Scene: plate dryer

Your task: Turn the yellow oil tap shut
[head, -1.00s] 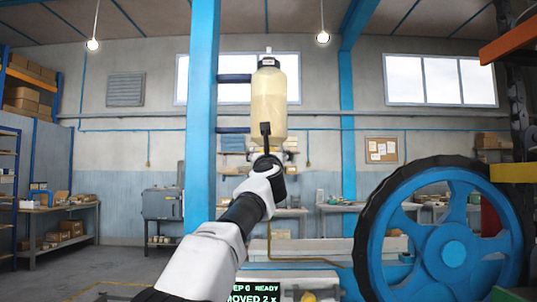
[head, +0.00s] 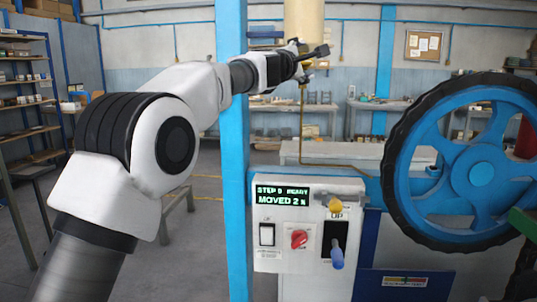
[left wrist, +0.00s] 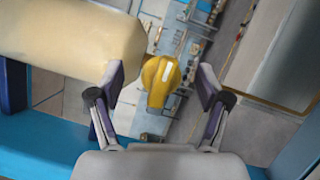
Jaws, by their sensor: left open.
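The yellow oil tap (left wrist: 160,80) shows in the left wrist view, just beside the lower end of the cream oil bottle (left wrist: 75,45). My left gripper (left wrist: 160,74) is open, with one finger on each side of the tap and gaps showing on both sides. How far the tap reaches in depth between the fingers I cannot tell. In the head view the bottle (head: 304,18) is cut off at the top, and my left gripper (head: 318,54) is just below it. The tap is mostly hidden there behind the gripper. My right gripper is not in view.
A blue post (head: 233,170) stands left of the bottle. A large blue wheel (head: 480,165) stands at right. A thin pipe (head: 302,130) runs down.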

